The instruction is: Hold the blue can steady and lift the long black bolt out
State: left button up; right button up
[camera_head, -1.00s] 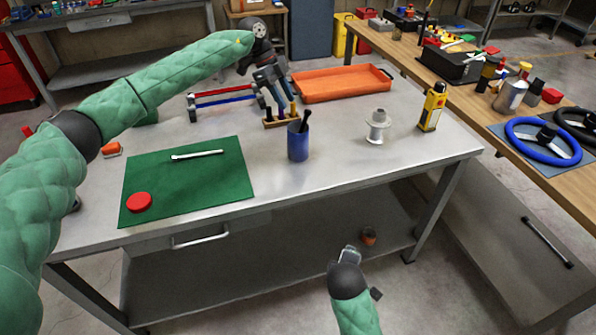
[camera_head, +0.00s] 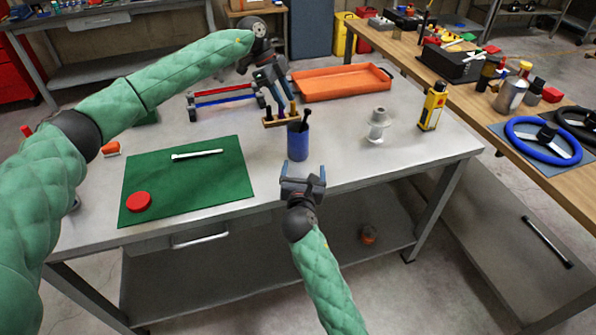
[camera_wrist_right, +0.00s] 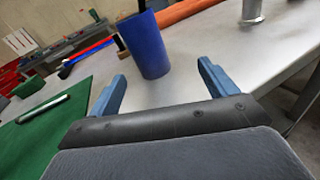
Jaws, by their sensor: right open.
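The blue can (camera_head: 298,143) stands upright near the middle of the grey table. The black bolt (camera_head: 306,117) sticks up out of it, leaning a little right; its lower part is hidden inside the can. My right gripper (camera_head: 303,174) is open and empty at the table's front edge, just in front of the can and apart from it. In the right wrist view the can (camera_wrist_right: 148,46) shows ahead, between and beyond the two spread fingers. My left gripper (camera_head: 274,96) is above and behind the can, to its left, pointing down with fingers apart and nothing visible between them.
A wooden block with upright pegs (camera_head: 281,119) stands close behind the can. A white spool (camera_head: 377,125) and a yellow device (camera_head: 432,106) stand to the right. An orange tray (camera_head: 342,84) and a red-and-blue rack (camera_head: 225,98) lie behind. A green mat (camera_head: 215,181) is at left.

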aim_at(298, 150)
jog(key=shift+w+a+f+n+t+y, duration=0.2)
jog(key=shift+a+n+y, duration=0.1)
jog(key=shift+a+n, duration=0.15)
jog(key=shift+w+a+f+n+t+y, duration=0.15)
jog(key=shift+a+n+y, duration=0.2)
jog(key=shift+n, duration=0.2)
jog(key=w, duration=1.1)
jog(key=shift+w, duration=0.4)
